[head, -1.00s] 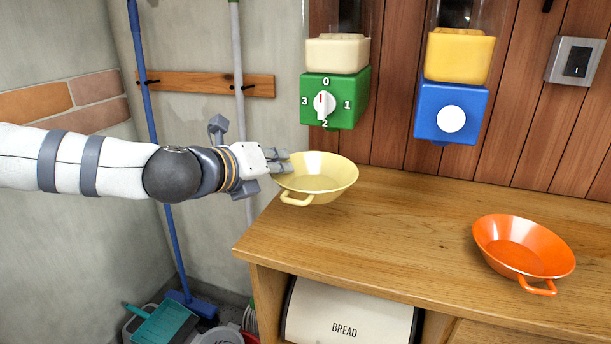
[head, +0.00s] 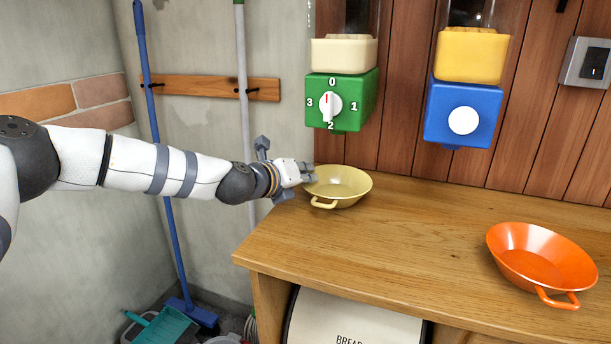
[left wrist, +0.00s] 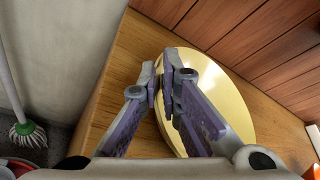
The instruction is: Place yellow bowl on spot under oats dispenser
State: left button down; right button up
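The yellow bowl (head: 345,186) is upright at the back left of the wooden counter, below the green dispenser (head: 341,100) with a dial. I cannot tell whether its base touches the wood. My left gripper (head: 308,176) is at the bowl's left rim. In the left wrist view its fingers (left wrist: 167,80) are nearly together, with the bowl's rim (left wrist: 222,90) between them; the gripper looks shut on it. No marked spot shows under the bowl. My right gripper is not in view.
An orange bowl (head: 540,258) stands at the counter's right. A blue dispenser (head: 463,112) hangs right of the green one. The counter (head: 400,245) is clear between the bowls. A bread box (head: 350,322) sits below; brooms lean at the left.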

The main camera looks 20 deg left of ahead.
pick_arm(q)
jog(key=shift+r, duration=0.15)
jog(key=shift+f, duration=0.25)
jog(key=c, duration=1.8)
grip_release()
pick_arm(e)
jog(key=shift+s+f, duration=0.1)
pick_arm(q)
jog(key=shift+r, duration=0.5)
jog(key=p+v, duration=0.2)
jog(key=v, duration=0.9)
jog(key=shift+s+a, duration=0.1)
jog(key=shift+s, duration=0.45)
jog(key=shift+f, duration=0.15)
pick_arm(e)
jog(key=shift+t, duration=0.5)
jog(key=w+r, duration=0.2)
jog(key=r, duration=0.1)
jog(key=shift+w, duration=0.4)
